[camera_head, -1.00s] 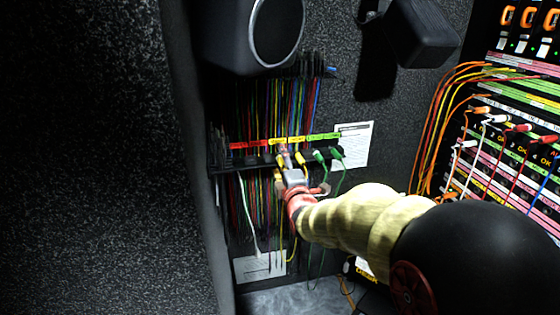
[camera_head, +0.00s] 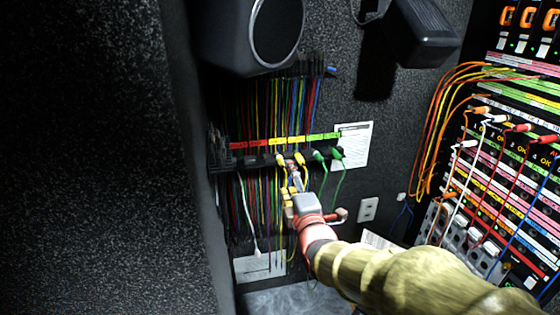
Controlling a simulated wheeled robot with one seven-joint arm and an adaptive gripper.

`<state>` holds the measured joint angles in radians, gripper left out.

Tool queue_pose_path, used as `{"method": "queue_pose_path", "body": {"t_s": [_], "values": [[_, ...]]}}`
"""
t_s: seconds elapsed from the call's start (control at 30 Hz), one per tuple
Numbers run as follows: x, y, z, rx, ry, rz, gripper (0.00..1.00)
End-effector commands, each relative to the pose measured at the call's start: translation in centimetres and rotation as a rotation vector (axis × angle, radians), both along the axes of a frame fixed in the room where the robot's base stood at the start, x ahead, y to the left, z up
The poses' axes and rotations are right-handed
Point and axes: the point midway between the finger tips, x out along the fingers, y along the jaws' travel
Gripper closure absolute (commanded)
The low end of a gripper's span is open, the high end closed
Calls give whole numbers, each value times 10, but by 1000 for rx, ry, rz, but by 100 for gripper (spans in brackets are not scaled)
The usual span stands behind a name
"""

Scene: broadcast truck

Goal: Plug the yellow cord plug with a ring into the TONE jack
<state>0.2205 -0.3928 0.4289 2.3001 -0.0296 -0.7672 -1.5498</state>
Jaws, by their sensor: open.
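Two yellow cord plugs hang in the dark cord rack (camera_head: 235,162): the left yellow plug (camera_head: 281,160) and the right yellow plug (camera_head: 299,158), under yellow labels. I cannot tell which has a ring. My gripper (camera_head: 292,185) is open, just below these plugs and close to their hanging yellow cords. It appears empty; whether it touches a cord is unclear. A patch panel (camera_head: 510,165) with coloured label strips and several plugs is at the right. The TONE label is too small to read, so I cannot pick out that jack.
Two green plugs (camera_head: 328,154) hang right of the yellow ones. A dense bundle of cords hangs below the rack. A white sheet (camera_head: 354,145) and an outlet (camera_head: 368,209) are on the wall. A speaker (camera_head: 262,35) juts out above. Orange cords (camera_head: 436,115) loop beside the panel.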

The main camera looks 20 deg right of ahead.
Motion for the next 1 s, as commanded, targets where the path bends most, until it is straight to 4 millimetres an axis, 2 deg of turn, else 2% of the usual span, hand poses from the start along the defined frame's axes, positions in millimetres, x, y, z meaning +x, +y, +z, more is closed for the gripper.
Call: {"method": "queue_pose_path", "body": {"t_s": [0.1,0.23,0.87,0.93,1.0], "values": [[-12,2,1,0,-2,0,39],[-18,4,0,0,-1,0,39],[-19,4,0,24,-5,0,39],[-19,4,-6,78,6,-1,39],[-20,4,-23,177,49,-9,39]]}}
